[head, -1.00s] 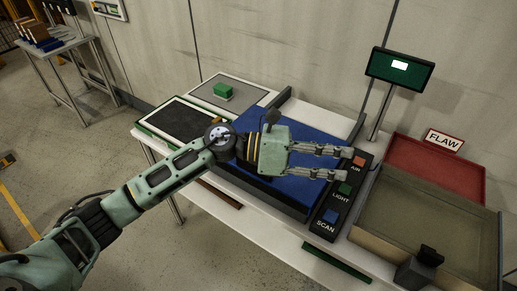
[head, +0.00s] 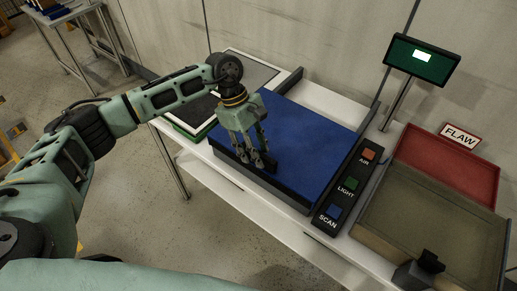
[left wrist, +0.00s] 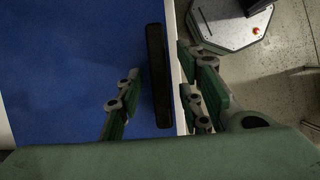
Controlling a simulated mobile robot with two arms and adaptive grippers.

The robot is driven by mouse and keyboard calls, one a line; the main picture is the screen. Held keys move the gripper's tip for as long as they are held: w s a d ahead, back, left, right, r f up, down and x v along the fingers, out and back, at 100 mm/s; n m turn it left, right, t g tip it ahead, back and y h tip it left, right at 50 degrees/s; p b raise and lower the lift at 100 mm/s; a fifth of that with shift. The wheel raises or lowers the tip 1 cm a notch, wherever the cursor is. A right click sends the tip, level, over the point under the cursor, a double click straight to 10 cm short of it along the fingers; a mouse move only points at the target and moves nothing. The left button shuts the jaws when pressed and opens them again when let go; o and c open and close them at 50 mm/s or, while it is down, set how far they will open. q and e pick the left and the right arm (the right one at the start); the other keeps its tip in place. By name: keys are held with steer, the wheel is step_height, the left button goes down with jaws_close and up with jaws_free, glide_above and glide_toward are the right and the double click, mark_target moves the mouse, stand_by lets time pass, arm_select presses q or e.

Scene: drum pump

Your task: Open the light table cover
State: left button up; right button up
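The light table cover (head: 305,137) is a flat blue panel lying closed on the white table in the head view. It also shows in the left wrist view (left wrist: 60,70). A dark bar-shaped handle (left wrist: 157,75) runs along its near edge. My left gripper (head: 256,163) points down over that edge in the head view. In the left wrist view my left gripper (left wrist: 160,112) is open, with a finger on each side of the bar and visible gaps. Contact with the bar cannot be seen.
A button panel (head: 350,184) marked AIR, LIGHT and SCAN stands right of the cover. Beyond it are a red tray (head: 450,165), an olive tray (head: 430,215) and a FLAW sign (head: 461,137). A screen on a post (head: 422,60) stands behind.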

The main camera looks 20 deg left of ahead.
arm_select(q)
steer(key=shift+s+d+f, duration=0.1)
steer(key=shift+d+f, duration=0.15)
steer(key=shift+f, duration=0.4)
jaws_close()
